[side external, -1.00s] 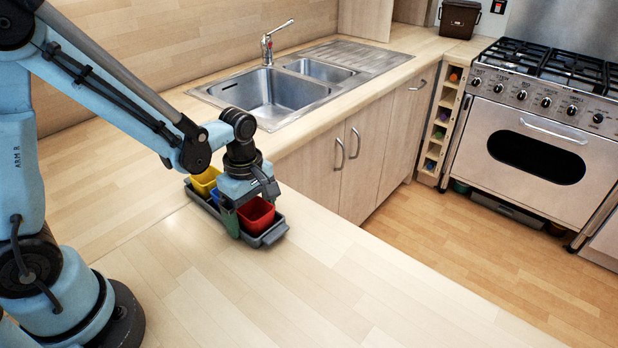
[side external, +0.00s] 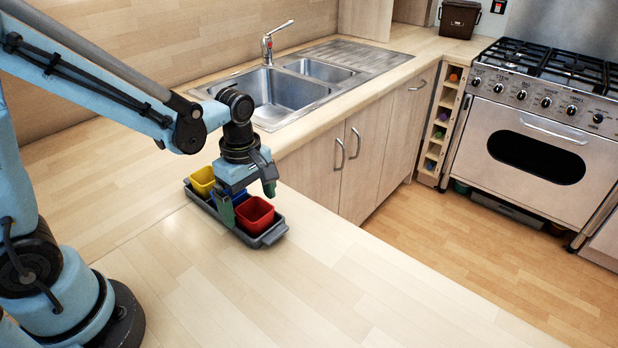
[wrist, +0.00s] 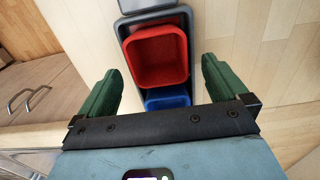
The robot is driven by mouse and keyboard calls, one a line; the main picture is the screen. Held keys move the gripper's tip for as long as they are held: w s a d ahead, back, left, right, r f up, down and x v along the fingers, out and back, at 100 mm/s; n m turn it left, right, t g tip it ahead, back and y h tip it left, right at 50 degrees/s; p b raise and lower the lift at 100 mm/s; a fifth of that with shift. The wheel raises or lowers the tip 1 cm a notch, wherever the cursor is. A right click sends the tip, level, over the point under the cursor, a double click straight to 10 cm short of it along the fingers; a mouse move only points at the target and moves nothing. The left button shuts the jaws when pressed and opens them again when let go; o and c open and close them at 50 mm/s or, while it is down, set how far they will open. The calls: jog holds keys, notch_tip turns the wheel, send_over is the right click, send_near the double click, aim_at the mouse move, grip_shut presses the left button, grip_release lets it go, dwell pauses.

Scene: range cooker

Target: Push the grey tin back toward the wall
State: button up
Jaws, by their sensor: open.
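A long grey tray (side external: 268,239) lies on the wooden worktop; no other grey tin shows. It holds a yellow tub (side external: 203,180) at its far left end, a blue tub mostly hidden behind my gripper, and a red tub (side external: 255,213) at its near right end. My gripper (side external: 248,200) is open above the tray's middle, pointing down. In the wrist view, its green fingers (wrist: 163,84) stand apart on either side of the tray, with the red tub (wrist: 158,56) and part of the blue tub (wrist: 167,98) between them. No contact is clear.
The worktop (side external: 300,290) is bare in front and to the right of the tray. A sink (side external: 270,98) with a tap (side external: 268,45) lies behind. Cupboard doors (side external: 345,165) drop to the floor at the right. A cooker (side external: 540,140) stands far right.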

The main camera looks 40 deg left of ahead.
notch_tip(320, 180, up, 9)
dwell(0.5)
jog(key=shift+f, duration=0.1)
jog(key=s+m+t, duration=0.1)
jog(key=m+t, duration=0.1)
jog(key=m, duration=0.4)
jog(key=s+m+t, duration=0.1)
jog(key=m+t, duration=0.1)
jog(key=m, duration=0.4)
jog(key=s+r+m+t, duration=0.1)
jog(key=s+m+t, duration=0.1)
jog(key=m, duration=0.4)
jog(key=shift+a+r+t, duration=0.1)
jog(key=shift+a+t, duration=0.2)
jog(key=shift+t, duration=0.2)
